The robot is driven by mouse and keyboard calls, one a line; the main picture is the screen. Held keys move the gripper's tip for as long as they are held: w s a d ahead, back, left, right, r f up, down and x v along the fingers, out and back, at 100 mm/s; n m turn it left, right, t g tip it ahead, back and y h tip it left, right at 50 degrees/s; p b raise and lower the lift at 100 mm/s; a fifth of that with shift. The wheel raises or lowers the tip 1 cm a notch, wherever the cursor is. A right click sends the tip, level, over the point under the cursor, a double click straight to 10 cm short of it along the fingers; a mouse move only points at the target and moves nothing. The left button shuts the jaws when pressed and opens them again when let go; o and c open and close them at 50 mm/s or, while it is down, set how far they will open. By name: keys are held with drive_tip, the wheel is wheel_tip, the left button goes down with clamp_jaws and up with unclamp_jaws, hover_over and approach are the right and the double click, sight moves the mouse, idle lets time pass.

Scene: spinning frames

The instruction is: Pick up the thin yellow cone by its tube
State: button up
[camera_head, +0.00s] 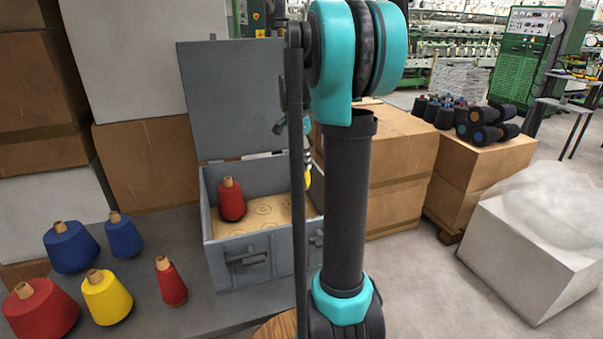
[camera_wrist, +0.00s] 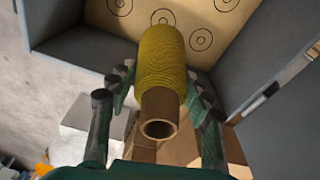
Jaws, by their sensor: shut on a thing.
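The thin yellow cone (camera_wrist: 162,60) is in my gripper (camera_wrist: 160,90), which is shut on it. In the wrist view its brown tube (camera_wrist: 159,115) points toward the camera, with the open end showing. The fingers lie on both sides of the cone around its tube end. The cone's far end points at the ring-marked floor of the grey box; I cannot tell whether it touches. In the head view only a sliver of the yellow cone (camera_head: 308,179) shows; my arm hides the rest and most of the gripper.
The grey box (camera_head: 236,249) has its lid (camera_head: 232,90) raised; a red cone (camera_head: 231,200) stands inside at the left. Red, yellow and blue cones stand on the grey surface left of it. Cartons (camera_head: 400,150) stand behind and right.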

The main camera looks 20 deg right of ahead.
drive_tip(key=shift+r, duration=3.05)
drive_tip(key=shift+s, duration=0.1)
